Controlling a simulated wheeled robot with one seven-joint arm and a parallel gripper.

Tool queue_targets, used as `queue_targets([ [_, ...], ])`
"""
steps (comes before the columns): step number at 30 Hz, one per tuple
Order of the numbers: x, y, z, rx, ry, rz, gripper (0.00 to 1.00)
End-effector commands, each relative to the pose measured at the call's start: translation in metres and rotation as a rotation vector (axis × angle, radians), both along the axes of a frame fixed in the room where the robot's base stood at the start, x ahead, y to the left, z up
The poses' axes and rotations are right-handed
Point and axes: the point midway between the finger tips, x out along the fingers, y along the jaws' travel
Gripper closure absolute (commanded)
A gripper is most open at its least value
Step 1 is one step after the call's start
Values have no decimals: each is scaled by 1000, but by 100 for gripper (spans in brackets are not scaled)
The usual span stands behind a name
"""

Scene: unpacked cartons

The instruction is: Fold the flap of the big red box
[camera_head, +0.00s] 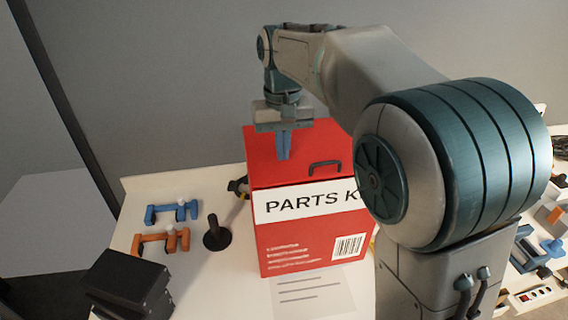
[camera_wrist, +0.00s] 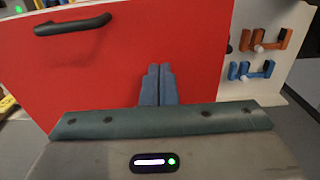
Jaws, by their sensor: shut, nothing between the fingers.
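The big red box (camera_head: 300,232) stands on the white table, its front face showing a white "PARTS K" label and a barcode. Above the front face is a red flap (camera_head: 262,168) with a black handle; I cannot tell its exact tilt. The flap fills much of the wrist view (camera_wrist: 115,75), with the handle (camera_wrist: 75,25) at upper left. My gripper (camera_head: 283,155) is shut and empty, its two blue fingers together in front of the flap. They also show in the wrist view (camera_wrist: 157,72). Whether the fingertips touch the flap is unclear. My arm hides the box's right part.
Blue (camera_head: 172,211) and orange (camera_head: 160,240) brackets lie on the table to the left, beside a black round-based stand (camera_head: 216,235). A black case (camera_head: 127,282) is at front left. A printed sheet (camera_head: 315,290) lies before the box. More parts crowd the right.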

Motion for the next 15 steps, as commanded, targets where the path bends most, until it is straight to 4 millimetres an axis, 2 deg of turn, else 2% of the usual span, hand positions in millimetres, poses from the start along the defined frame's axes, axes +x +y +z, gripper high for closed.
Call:
queue_targets([
  [15, 1, 0, 64, 0, 0, -1, 100],
])
